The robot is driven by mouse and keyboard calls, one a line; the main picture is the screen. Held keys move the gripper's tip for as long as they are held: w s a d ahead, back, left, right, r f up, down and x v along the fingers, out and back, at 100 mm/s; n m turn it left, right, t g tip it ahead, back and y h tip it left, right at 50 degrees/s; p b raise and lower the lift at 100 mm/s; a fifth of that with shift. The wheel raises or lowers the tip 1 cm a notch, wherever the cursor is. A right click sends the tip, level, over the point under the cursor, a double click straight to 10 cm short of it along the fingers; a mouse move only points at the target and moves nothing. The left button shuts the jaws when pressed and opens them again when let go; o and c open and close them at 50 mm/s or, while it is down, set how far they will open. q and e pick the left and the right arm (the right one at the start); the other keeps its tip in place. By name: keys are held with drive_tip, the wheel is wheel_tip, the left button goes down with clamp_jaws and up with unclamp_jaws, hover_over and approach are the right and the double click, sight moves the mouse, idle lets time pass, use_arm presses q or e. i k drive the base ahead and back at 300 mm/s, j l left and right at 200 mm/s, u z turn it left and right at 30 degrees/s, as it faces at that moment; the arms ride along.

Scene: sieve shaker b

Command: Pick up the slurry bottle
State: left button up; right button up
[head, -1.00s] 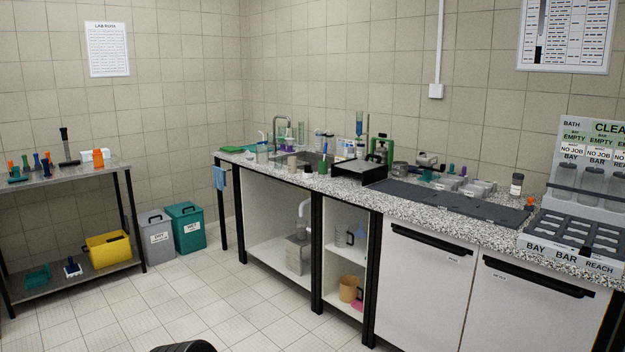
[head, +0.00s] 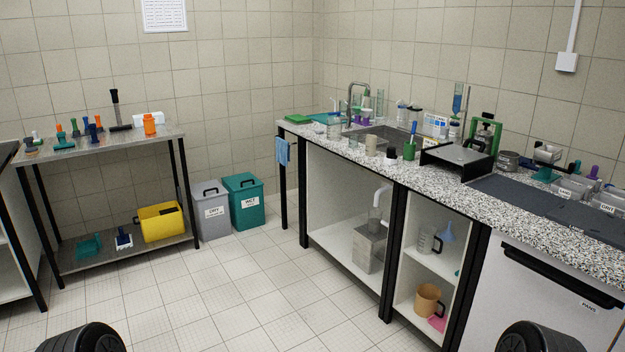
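I cannot tell which object is the slurry bottle, as no label naming it can be read. Several small bottles and jars stand on the speckled counter (head: 440,185) around the sink. Among them are a clear bottle (head: 334,126) left of the sink and dark-capped white bottles (head: 415,116) behind it. An orange container (head: 149,124) stands on the steel side table (head: 60,158) at the left. Neither of my grippers is in view; only dark rounded parts of my arms show at the bottom edge.
A grey bin (head: 211,212) and a teal bin (head: 243,203) stand on the floor between side table and counter. A yellow tub (head: 161,222) is on the table's lower shelf. The tiled floor (head: 240,290) ahead is clear. A black tray-like device (head: 457,160) sits on the counter.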

sight(371, 139)
drive_tip(key=i+j+z, duration=0.2)
drive_tip(key=i, duration=0.3)
drive_tip(key=i+z, duration=0.2)
drive_tip(key=i, duration=0.25)
drive_tip(key=i+j+z, duration=0.2)
drive_tip(key=i, duration=0.25)
drive_tip(key=i+j+z, duration=1.1)
drive_tip(key=j+z, duration=0.25)
